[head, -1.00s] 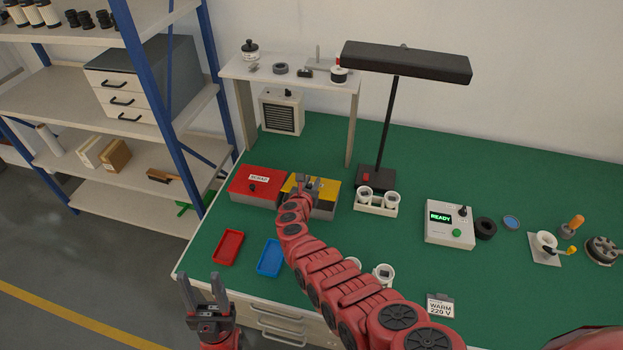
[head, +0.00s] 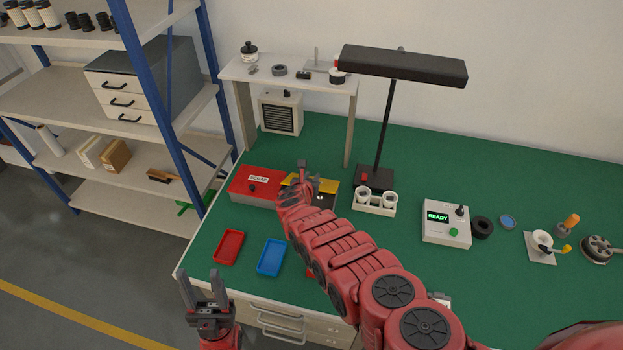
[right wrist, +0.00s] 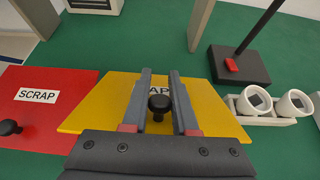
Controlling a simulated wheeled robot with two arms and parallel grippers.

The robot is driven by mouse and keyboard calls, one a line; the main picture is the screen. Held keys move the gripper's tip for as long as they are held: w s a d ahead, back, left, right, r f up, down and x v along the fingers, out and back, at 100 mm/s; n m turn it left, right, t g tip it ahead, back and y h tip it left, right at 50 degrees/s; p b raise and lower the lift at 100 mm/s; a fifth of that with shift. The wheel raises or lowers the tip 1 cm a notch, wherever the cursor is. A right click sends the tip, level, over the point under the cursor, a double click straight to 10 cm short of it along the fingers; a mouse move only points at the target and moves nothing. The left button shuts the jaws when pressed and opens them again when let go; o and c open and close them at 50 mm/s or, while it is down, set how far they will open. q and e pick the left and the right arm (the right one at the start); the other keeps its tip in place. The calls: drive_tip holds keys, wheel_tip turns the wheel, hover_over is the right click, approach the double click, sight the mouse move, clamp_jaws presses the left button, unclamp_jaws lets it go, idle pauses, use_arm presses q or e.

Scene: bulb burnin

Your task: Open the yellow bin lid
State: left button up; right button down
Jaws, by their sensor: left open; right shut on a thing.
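The yellow bin lid (head: 328,187) is on the bench, just right of the red bin, partly hidden by my right arm in the head view. In the right wrist view the yellow lid (right wrist: 105,105) has a black knob (right wrist: 159,103) and a partly covered label. My right gripper (right wrist: 160,88) is shut on this knob, one finger on each side. I cannot tell whether the lid is raised. My left gripper (head: 205,290) is open and empty, off the bench's front left corner.
The red scrap bin (head: 256,184) sits close on the left. A white holder with two cups (head: 374,203) and the black lamp base (head: 375,178) are on the right. Red (head: 229,247) and blue (head: 271,257) trays lie in front. A small shelf (head: 290,73) stands behind.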

drive_tip(key=shift+w+d+r, duration=0.1)
drive_tip(key=shift+w+r, duration=0.1)
drive_tip(key=shift+r, duration=0.05)
idle(0.5)
drive_tip(key=c, duration=0.7)
unclamp_jaws()
drive_tip(key=shift+f, duration=0.15)
drive_tip(key=p+v, duration=0.3)
drive_tip(key=p, duration=0.2)
drive_tip(key=p+v, duration=0.3)
drive_tip(key=p, duration=0.2)
drive_tip(key=shift+s+r, duration=0.1)
drive_tip(key=shift+r, duration=0.45)
drive_tip(key=shift+s+f+b, duration=0.35)
drive_tip(key=shift+f+b, duration=0.05)
drive_tip(key=shift+b, duration=0.05)
drive_tip(key=shift+v, duration=5.3)
